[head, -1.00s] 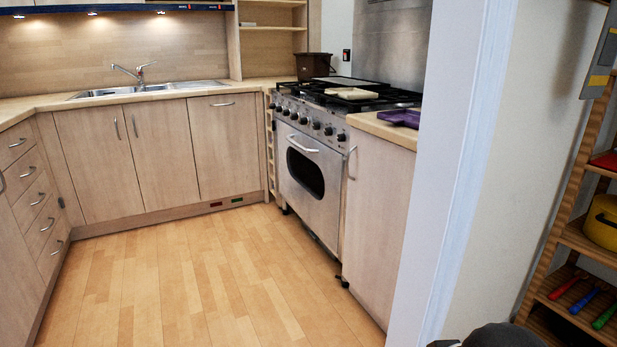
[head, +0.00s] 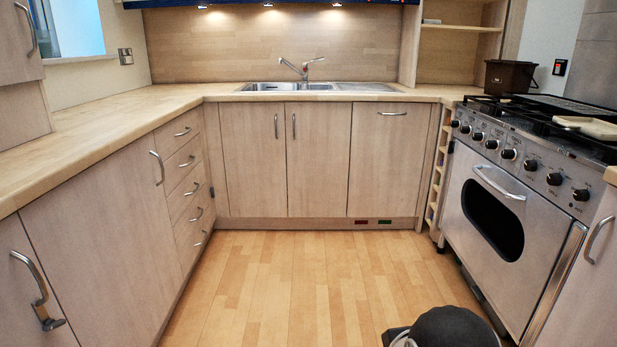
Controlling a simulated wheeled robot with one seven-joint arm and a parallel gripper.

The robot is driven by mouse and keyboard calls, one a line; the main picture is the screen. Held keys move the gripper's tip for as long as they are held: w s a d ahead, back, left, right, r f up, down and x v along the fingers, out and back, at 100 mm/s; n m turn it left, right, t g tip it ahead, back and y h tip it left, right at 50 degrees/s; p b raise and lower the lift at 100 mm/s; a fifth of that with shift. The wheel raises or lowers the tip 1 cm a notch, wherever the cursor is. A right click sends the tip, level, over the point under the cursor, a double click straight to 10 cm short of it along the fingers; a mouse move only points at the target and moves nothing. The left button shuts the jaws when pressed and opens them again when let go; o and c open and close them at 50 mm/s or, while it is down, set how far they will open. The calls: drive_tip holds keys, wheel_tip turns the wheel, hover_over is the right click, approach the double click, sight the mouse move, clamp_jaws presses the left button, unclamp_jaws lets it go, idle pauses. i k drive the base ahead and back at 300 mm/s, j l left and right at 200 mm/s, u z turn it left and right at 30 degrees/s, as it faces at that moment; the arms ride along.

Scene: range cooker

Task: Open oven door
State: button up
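The oven door (head: 532,249) is a stainless steel panel on the range cooker at the right of the head view. It has a dark oval window (head: 492,219) and looks closed. Its curved metal handle (head: 498,184) runs along the top of the door, below a row of black knobs. A dark rounded part of my own body shows at the bottom edge, left of the oven's lower front. My gripper's fingers cannot be seen.
Wooden floor (head: 290,285) lies clear between the left cabinets (head: 110,225) and the oven. Sink cabinets (head: 320,160) close off the back. A cabinet (head: 590,290) with a handle stands just right of the oven. Pans or boards (head: 590,127) lie on the hob.

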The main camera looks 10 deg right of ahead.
sight(517, 288)
drive_tip(key=i+z, duration=0.1)
drive_tip(key=i, duration=0.4)
drive_tip(key=i+j, duration=0.2)
drive_tip(key=i, duration=0.3)
drive_tip(key=i+j+z, duration=0.15)
drive_tip(key=i, duration=0.4)
drive_tip(key=i+j+z, duration=0.1)
drive_tip(key=i+z, duration=0.15)
drive_tip(key=z, duration=0.2)
drive_tip(key=i+j+z, duration=0.2)
drive_tip(key=z, duration=0.25)
drive_tip(key=i+j+z, duration=0.25)
drive_tip(key=z, duration=0.15)
drive_tip(key=i+j+z, duration=0.2)
drive_tip(key=j+z, duration=0.25)
drive_tip(key=i+j+z, duration=0.15)
drive_tip(key=j+z, duration=0.15)
drive_tip(key=z, duration=0.15)
drive_tip(key=j+z, duration=0.8)
drive_tip(key=j, duration=0.15)
drive_tip(key=k, duration=0.05)
